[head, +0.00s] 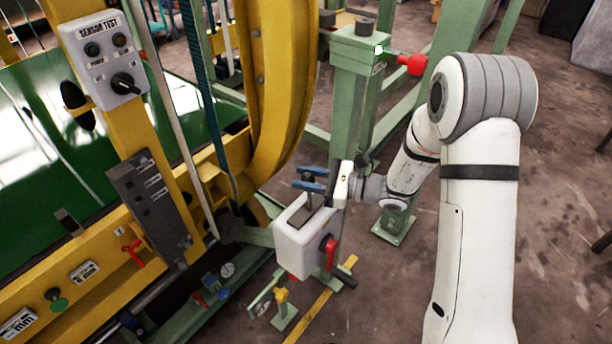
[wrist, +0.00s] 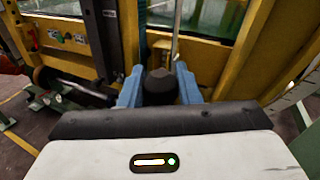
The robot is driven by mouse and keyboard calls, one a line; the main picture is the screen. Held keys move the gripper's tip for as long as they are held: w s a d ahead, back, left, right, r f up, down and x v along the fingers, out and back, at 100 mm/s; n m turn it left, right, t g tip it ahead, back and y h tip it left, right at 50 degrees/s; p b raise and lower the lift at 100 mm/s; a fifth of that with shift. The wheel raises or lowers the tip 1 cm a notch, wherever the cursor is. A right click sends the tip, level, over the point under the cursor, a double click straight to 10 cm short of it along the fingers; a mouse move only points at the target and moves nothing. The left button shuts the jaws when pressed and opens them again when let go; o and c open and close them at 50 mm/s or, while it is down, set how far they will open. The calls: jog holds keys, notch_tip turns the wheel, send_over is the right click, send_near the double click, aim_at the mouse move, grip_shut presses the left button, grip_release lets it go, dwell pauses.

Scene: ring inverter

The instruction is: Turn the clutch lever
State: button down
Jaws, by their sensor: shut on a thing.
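A white box (head: 304,240) stands on a post right of the yellow machine in the head view, with a dark slot in its top and a red knob (head: 328,253) on its side. The clutch lever appears to be the dark lever (head: 307,201) rising from that slot. My gripper (head: 309,179) is above the box, its blue fingers either side of the lever's top. In the wrist view the black round lever knob (wrist: 160,87) sits between the two blue fingers, and my gripper is shut on it. The lever's lower part is mostly hidden.
The yellow machine frame (head: 268,90) is close to the left of my gripper, with a sensor test box (head: 103,58) on it. A green post (head: 350,105) with a red knob (head: 411,64) stands behind. The floor at the right is clear.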

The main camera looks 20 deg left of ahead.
jog(key=shift+s+a+f+n+t+h+b, duration=0.1)
jog(key=shift+s+a+f+n+h+b, duration=0.15)
jog(key=shift+s+n+b, duration=0.4)
jog(key=shift+s+a+f+n+t+h+b, duration=0.1)
jog(key=shift+s+a+f+n+h+b, duration=0.25)
jog(key=shift+s+b, duration=0.5)
jog(key=shift+s+a+f+n+t+h+b, duration=0.1)
jog(key=shift+s+f+n+h+b, duration=0.2)
jog(key=shift+s+n+b, duration=0.5)
jog(key=shift+w, duration=0.25)
jog(key=shift+f, duration=0.1)
jog(key=c, duration=1.1)
grip_release()
jog(key=shift+w+r, duration=0.1)
jog(key=shift+r, duration=0.15)
jog(key=shift+d, duration=0.1)
jog(key=v, duration=0.7)
jog(key=shift+d, duration=0.4)
